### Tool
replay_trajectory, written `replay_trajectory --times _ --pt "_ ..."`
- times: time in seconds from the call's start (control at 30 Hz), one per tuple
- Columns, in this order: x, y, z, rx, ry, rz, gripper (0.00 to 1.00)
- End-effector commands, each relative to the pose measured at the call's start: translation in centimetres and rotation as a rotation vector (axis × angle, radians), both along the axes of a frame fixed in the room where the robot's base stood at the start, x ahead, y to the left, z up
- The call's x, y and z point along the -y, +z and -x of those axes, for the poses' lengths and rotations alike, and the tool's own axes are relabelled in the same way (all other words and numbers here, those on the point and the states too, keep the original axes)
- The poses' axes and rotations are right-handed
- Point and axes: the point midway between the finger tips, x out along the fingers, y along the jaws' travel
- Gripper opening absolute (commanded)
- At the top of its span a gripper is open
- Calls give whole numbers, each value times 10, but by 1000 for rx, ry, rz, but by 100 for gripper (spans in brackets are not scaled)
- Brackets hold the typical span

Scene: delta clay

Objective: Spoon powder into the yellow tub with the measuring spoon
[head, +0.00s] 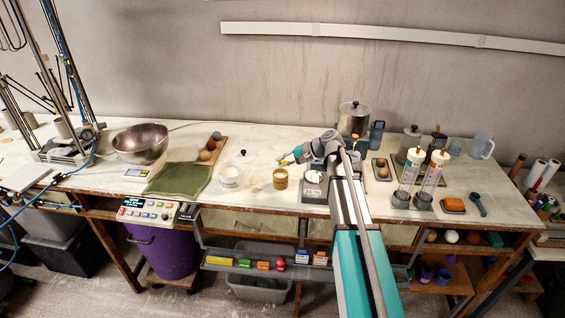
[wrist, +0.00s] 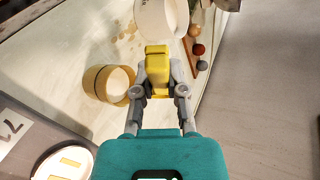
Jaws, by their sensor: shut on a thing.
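My gripper (wrist: 158,88) is shut on a yellow piece (wrist: 157,62), which looks like the measuring spoon's handle; the bowl of the spoon is not clear. In the head view my gripper (head: 288,160) is low over the table, just above and behind the yellow tub (head: 280,181). The yellow tub (wrist: 97,84) stands open and upright left of my gripper in the wrist view, pale inside. A white tub (head: 229,180) stands left of the yellow one; it also shows beyond the held piece in the wrist view (wrist: 148,18). Its inside looks pale.
A grey box (head: 314,188) stands right of the yellow tub. A board with several balls (head: 208,150) lies behind left. A green cloth (head: 180,179) and metal bowl (head: 140,144) are farther left. Tall clear cylinders (head: 408,172) stand right of my arm.

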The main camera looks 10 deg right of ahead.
Motion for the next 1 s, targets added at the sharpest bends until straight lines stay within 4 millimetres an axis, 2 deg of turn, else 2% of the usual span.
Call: replay_trajectory --times 0.37,0.63,1.0 --pt "-8 -3 -1 -30 65 119 0" --pt "-15 -11 0 -65 203 355 0" --pt "-12 -15 3 -50 412 729 0"
